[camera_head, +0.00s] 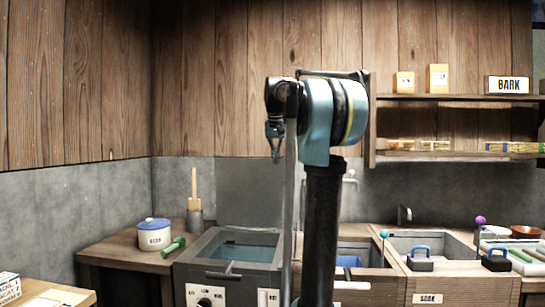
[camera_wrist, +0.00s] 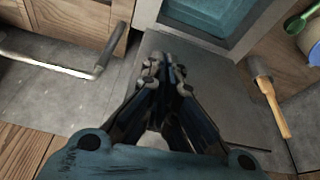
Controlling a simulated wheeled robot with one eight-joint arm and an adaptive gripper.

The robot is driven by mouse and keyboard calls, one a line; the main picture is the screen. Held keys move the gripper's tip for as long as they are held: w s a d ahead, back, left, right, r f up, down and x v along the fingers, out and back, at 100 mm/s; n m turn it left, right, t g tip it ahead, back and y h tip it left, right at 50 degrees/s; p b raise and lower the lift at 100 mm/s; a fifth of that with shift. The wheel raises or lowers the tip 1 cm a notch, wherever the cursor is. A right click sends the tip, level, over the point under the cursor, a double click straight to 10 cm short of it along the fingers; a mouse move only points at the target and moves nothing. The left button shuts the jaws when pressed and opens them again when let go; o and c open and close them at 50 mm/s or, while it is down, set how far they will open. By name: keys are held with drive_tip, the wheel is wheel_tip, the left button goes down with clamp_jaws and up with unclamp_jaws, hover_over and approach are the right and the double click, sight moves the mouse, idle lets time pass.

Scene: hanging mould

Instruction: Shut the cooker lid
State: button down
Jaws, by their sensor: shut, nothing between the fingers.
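The cooker (camera_head: 187,263) is a grey box with a square opening showing a bluish inside. Its lid (camera_head: 240,190) is a flat grey panel standing up behind the opening, against the wall side. In the wrist view the lid (camera_wrist: 225,95) lies beyond my fingers, and the cooker's rim (camera_wrist: 185,33) is at the top. My gripper (camera_head: 275,155) points down near the lid's top edge in the head view. In the wrist view my gripper (camera_wrist: 165,62) is shut and empty, overlapping the lid. I cannot tell whether it touches the lid. My arm hides the cooker's right edge.
A bent metal tap (camera_wrist: 75,72) is near my gripper's left in the wrist view. A sink counter is at right.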

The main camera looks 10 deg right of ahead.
drive_tip(key=w+d+r+m, duration=0.1)
drive_tip(key=w+r, duration=0.4)
drive_tip(key=w, duration=0.3)
drive_tip(key=w+d+r, duration=0.1)
drive_tip(key=w+r, duration=0.4)
drive_tip(key=w, duration=0.4)
wheel_tip(320, 180, down, 9)
drive_tip(key=shift+s+t, duration=0.15)
drive_tip(key=shift+t, duration=0.25)
drive_tip(key=shift+f, duration=0.1)
